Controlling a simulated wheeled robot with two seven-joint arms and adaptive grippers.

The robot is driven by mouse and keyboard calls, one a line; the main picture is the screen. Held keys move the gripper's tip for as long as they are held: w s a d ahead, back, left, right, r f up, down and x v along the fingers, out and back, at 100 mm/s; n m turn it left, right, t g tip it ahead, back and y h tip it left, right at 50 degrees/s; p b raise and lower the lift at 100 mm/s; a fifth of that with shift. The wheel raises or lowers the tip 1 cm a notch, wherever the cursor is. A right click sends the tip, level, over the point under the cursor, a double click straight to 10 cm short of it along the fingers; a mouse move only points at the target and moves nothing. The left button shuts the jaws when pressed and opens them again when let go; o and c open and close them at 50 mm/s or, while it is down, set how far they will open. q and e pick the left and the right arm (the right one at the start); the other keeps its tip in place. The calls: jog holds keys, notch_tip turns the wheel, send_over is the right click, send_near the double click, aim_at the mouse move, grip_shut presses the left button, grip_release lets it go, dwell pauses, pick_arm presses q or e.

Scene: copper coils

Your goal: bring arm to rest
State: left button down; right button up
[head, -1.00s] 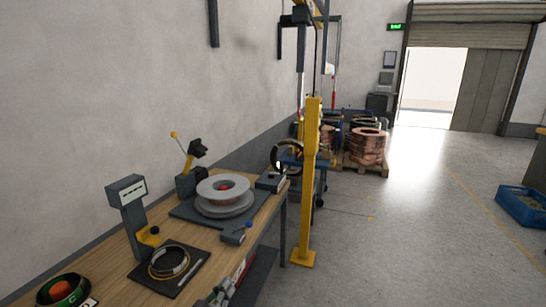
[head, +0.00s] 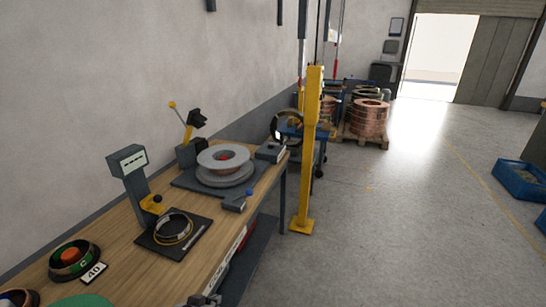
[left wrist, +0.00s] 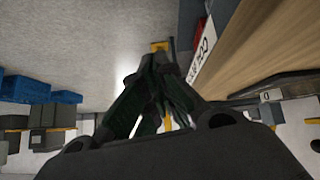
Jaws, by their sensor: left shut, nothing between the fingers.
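My left gripper (left wrist: 152,80) shows in the left wrist view with its dark fingers drawn together and nothing between them. It is over the grey floor, beside the front edge of the wooden bench (left wrist: 262,50). In the head view a small dark part of an arm or gripper shows at the bottom edge, in front of the bench (head: 120,232); I cannot tell more of it. My right gripper is in neither view.
On the bench are a grey stand with a black-ringed coil (head: 174,229), a reel (head: 223,158) on a dark plate and a green-ringed coil (head: 74,261). A yellow post (head: 311,150) stands beyond. Copper coils (head: 369,118) sit on a pallet.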

pick_arm(q)
jog(key=shift+s+a+g+y, duration=1.3)
jog(key=shift+s+a+g, duration=1.1)
jog(key=shift+s, duration=3.05)
notch_tip(320, 180, down, 34)
jog(key=s+a+r, duration=0.1)
jog(key=s+a, duration=0.1)
jog(key=s+a+f+g, duration=0.1)
jog(key=s+a+f, duration=0.2)
jog(key=s+f, duration=0.7)
jog(key=s+a+f+g, duration=0.1)
jog(key=s+a+f, duration=0.3)
jog(key=s+f, duration=0.6)
jog(key=shift+s+a+f+m+y, duration=0.2)
jog(key=shift+s+m+y, duration=0.1)
jog(key=shift+s+y, duration=0.15)
